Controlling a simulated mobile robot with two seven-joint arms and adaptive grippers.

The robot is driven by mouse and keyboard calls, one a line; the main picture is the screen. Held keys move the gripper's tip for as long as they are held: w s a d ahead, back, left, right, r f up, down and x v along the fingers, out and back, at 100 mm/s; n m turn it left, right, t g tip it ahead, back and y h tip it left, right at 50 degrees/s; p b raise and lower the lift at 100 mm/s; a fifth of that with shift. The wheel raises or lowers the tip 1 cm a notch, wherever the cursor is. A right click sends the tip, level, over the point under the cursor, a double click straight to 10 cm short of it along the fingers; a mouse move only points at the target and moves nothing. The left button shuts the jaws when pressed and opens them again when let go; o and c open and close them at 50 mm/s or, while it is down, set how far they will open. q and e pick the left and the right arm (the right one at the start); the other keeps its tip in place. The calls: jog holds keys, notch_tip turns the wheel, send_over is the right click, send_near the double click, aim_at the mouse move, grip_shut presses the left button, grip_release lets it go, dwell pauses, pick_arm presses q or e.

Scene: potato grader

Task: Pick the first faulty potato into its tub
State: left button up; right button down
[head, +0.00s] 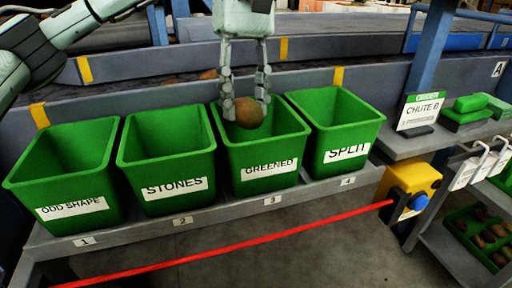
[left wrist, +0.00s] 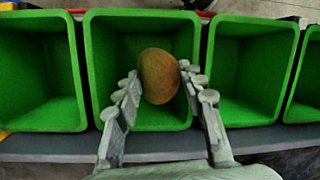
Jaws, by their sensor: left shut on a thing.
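My left gripper (head: 247,108) is shut on a brown potato (head: 249,113), held over the open mouth of the green tub labelled GREENED (head: 268,172), the third from the left. In the left wrist view the potato (left wrist: 159,76) sits between the two fingers (left wrist: 158,88), with the green inside of a tub beneath it. The other green tubs are labelled ODD SHAPE (head: 72,208), STONES (head: 174,188) and SPLIT (head: 347,153). The tubs that I can see into look empty. My right gripper is not in view.
The tubs stand on a grey shelf (head: 225,208) with a red cord (head: 230,245) in front. Behind is the grader belt with a few potatoes (head: 208,75). At right are a CHUTE B sign (head: 421,111), green blocks (head: 470,103), a yellow box with a blue button (head: 411,187) and a potato crate (head: 478,236).

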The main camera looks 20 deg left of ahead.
pick_arm(q)
jog(key=o, duration=1.3)
jog(key=shift+r, duration=0.1)
jog(key=v, duration=1.2)
